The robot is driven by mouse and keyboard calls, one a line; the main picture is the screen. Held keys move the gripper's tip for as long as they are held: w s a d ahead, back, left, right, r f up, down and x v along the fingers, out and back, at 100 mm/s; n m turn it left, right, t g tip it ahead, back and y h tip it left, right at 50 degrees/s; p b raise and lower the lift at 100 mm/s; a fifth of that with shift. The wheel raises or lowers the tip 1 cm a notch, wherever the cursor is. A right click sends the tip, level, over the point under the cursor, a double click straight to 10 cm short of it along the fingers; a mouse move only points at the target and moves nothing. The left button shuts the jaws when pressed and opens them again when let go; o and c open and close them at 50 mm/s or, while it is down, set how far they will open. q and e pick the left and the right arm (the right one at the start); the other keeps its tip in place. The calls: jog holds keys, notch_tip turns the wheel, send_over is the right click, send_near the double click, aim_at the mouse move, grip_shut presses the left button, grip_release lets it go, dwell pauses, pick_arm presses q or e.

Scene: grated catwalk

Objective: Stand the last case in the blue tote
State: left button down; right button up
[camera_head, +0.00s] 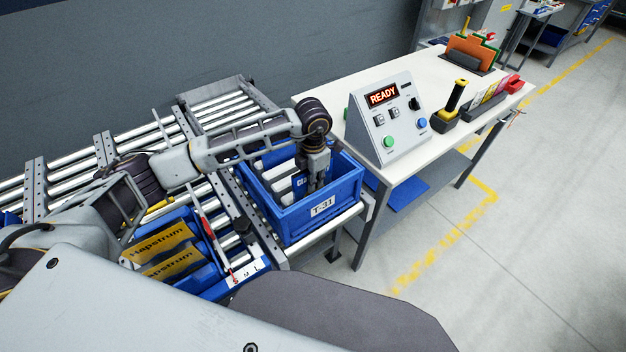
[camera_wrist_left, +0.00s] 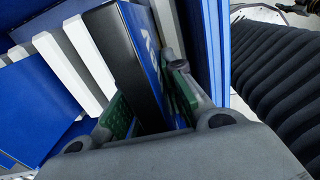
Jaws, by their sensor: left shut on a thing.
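The blue tote (camera_head: 285,222) stands at the end of the roller conveyor, with a "T-31" label on its near wall. My left gripper (camera_head: 314,182) points down into it from above. In the left wrist view, my left gripper (camera_wrist_left: 148,112) is shut on a blue case with a black edge (camera_wrist_left: 130,45), its green pads on either side. In the head view the case (camera_head: 299,184) shows partly beside the fingers. Its lower end is hidden, so I cannot tell whether it touches the tote floor. White slats (camera_wrist_left: 75,45) show beside it inside the tote.
A white bench (camera_head: 440,75) to the right carries a control box (camera_head: 387,118) reading "READY" and a yellow-black tool (camera_head: 453,101). Yellow "Hapstrum" boxes (camera_head: 160,243) sit in blue bins left of the tote. Floor on the right is clear.

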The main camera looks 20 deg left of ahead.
pick_arm(q)
jog(key=shift+f+b, duration=0.5)
jog(key=shift+f, duration=0.25)
pick_arm(e)
jog(key=shift+w+f, duration=0.35)
jog(key=shift+f, duration=0.2)
pick_arm(q)
jog(key=c, duration=1.4)
grip_release()
jog(key=shift+o, duration=0.3)
jog(key=o, duration=0.3)
jog(key=shift+o, duration=0.2)
pick_arm(e)
jog(key=shift+d, duration=0.15)
pick_arm(q)
jog(key=shift+r, duration=0.15)
pick_arm(e)
jog(key=shift+r, duration=0.1)
pick_arm(q)
jog(key=shift+r+p, duration=1.95)
jog(key=shift+r, duration=1.95)
pick_arm(e)
jog(key=shift+s+d+r, duration=0.1)
jog(key=shift+s+r, duration=0.05)
jog(key=shift+r, duration=1.75)
